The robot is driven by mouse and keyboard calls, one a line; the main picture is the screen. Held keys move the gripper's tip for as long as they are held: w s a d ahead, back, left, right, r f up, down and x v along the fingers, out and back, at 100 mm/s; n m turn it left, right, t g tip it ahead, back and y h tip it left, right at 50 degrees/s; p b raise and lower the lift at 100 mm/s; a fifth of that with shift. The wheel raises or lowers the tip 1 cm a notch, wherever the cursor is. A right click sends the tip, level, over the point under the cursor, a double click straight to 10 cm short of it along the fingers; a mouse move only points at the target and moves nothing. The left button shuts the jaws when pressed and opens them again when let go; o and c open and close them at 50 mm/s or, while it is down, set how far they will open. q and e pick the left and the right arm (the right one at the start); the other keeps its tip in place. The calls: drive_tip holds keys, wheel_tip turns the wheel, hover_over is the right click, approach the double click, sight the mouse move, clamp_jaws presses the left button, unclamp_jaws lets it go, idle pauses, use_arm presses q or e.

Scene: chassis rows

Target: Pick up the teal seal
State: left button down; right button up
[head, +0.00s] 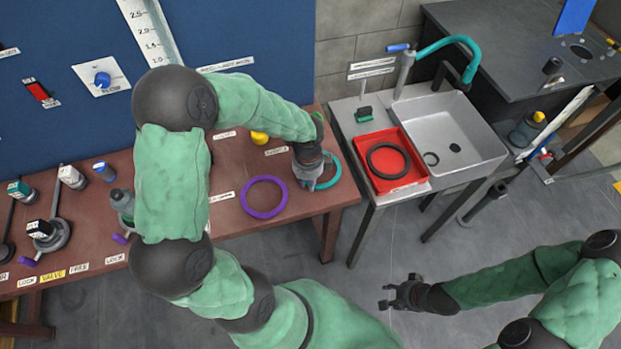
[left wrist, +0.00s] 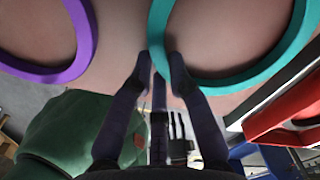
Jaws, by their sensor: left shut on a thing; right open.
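The teal seal (head: 336,175) is a ring at the right end of the brown bench, partly hidden by my left gripper (head: 314,180). In the left wrist view the seal (left wrist: 228,82) is large, and the fingers of my left gripper (left wrist: 159,68) sit on either side of its left band, shut on it. I cannot tell whether the seal still touches the bench. My right gripper (head: 396,294) is open and empty above the floor at the lower right, far from the seal.
A purple ring (head: 244,193) lies on the bench (head: 225,215) just left of the teal seal; it also shows in the left wrist view (left wrist: 48,75). A red tray (head: 424,181) holding a black ring (head: 371,161) stands beside a sink (head: 470,125) to the right.

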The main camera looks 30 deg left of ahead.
use_arm(q)
drive_tip(key=shift+r, duration=0.5)
drive_tip(key=d+r+p, duration=0.5)
drive_tip(key=d+r, duration=0.6)
drive_tip(key=d, duration=0.3)
drive_tip(key=shift+r, duration=0.3)
drive_tip(key=shift+w, duration=0.15)
